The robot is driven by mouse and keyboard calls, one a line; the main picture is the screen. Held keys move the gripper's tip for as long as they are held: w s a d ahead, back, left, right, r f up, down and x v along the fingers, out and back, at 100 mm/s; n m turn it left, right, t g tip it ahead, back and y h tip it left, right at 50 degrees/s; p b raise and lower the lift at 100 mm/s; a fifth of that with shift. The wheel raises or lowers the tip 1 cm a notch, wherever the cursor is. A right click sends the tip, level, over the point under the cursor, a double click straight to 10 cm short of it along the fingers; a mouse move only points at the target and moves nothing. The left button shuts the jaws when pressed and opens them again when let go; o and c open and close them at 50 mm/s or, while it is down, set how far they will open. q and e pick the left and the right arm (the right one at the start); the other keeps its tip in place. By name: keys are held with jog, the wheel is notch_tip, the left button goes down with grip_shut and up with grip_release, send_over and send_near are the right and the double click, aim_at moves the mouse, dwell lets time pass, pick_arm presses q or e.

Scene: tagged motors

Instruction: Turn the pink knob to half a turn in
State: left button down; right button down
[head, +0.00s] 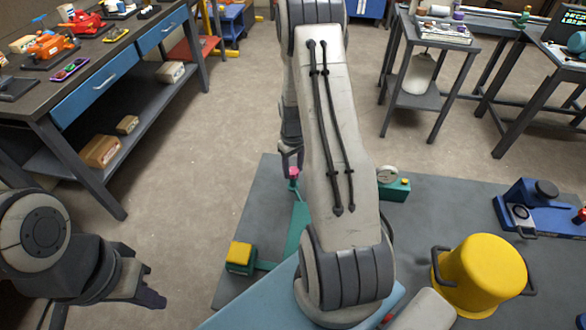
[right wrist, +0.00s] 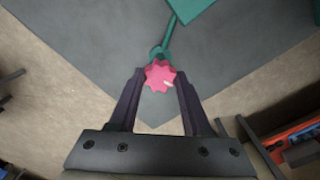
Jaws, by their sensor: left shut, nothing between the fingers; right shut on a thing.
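The pink knob (right wrist: 159,76) is lobed like a star, with a small pale mark toward its lower right in the right wrist view. It sits at the end of a thin green arm. In the head view the knob (head: 294,172) shows as a small pink spot beside my right arm. My right gripper (head: 290,154) is at the knob, with one dark finger on each side of it, shut on it. My right arm hides much of the green fixture (head: 299,219). My left gripper (head: 154,298) is shut and empty at the lower left, away from the knob.
A green base with a yellow block (head: 239,252) and a green unit with a pale dial (head: 388,176) stand on the grey mat (head: 440,198). A yellow pot (head: 480,272) and a blue device (head: 540,208) are at right. A workbench (head: 92,94) stands at left.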

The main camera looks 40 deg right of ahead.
jog(key=m, duration=0.5)
jog(key=shift+m+b, duration=0.3)
jog(key=m, duration=0.5)
jog(key=shift+m, duration=0.3)
jog(key=m+b, duration=0.1)
jog(key=m, duration=1)
jog(key=shift+w, duration=0.1)
jog(key=shift+r, duration=0.1)
jog(key=shift+c, duration=1.7)
grip_release()
